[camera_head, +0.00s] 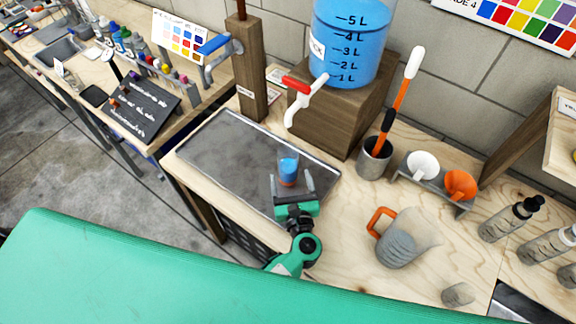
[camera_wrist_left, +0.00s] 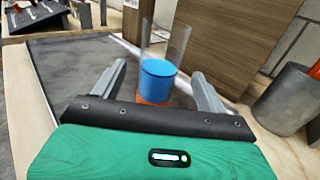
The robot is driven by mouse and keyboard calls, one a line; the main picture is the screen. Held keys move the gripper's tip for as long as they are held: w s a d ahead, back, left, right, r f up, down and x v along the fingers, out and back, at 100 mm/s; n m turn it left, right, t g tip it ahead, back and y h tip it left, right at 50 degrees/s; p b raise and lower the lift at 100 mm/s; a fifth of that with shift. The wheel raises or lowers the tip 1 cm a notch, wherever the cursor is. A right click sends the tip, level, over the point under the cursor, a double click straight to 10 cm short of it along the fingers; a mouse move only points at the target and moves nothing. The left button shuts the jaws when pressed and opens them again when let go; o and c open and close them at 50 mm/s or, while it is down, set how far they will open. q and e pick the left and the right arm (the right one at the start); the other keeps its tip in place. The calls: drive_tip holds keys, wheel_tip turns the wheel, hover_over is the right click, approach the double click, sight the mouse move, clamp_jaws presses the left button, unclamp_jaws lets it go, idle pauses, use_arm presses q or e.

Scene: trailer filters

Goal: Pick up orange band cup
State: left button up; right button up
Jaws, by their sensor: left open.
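The orange band cup (camera_head: 288,169) is a clear cup with blue liquid and an orange band near its base. It stands upright on the dark grey tray (camera_head: 225,150). In the left wrist view the cup (camera_wrist_left: 158,75) is straight ahead, with the blue part showing and the lower orange part partly hidden by my gripper. My left gripper (camera_head: 291,188) is open, its fingers apart at either side of the cup's line. In the left wrist view the fingers (camera_wrist_left: 158,88) point towards the cup; I cannot tell whether they touch it. My right gripper is not in view.
A blue water tank (camera_head: 350,45) with a red-handled tap (camera_head: 306,95) stands on a wooden block behind the tray. To the right are a grey holder (camera_head: 374,160) with an orange-handled tool, a pitcher with an orange handle (camera_head: 405,238), funnels (camera_head: 460,184) and bottles (camera_head: 510,219).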

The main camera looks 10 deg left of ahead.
use_arm(q)
wheel_tip(320, 180, down, 2)
drive_tip(key=shift+f, duration=0.1)
drive_tip(key=shift+p+x, duration=0.45)
drive_tip(key=shift+x, duration=0.5)
drive_tip(key=p+x, duration=0.2)
drive_tip(key=x, duration=0.3)
drive_tip(key=shift+w+a, duration=0.1)
drive_tip(key=shift+w, duration=0.2)
drive_tip(key=c, duration=1.2)
drive_tip(key=shift+s+r, duration=0.1)
drive_tip(key=shift+r, duration=0.1)
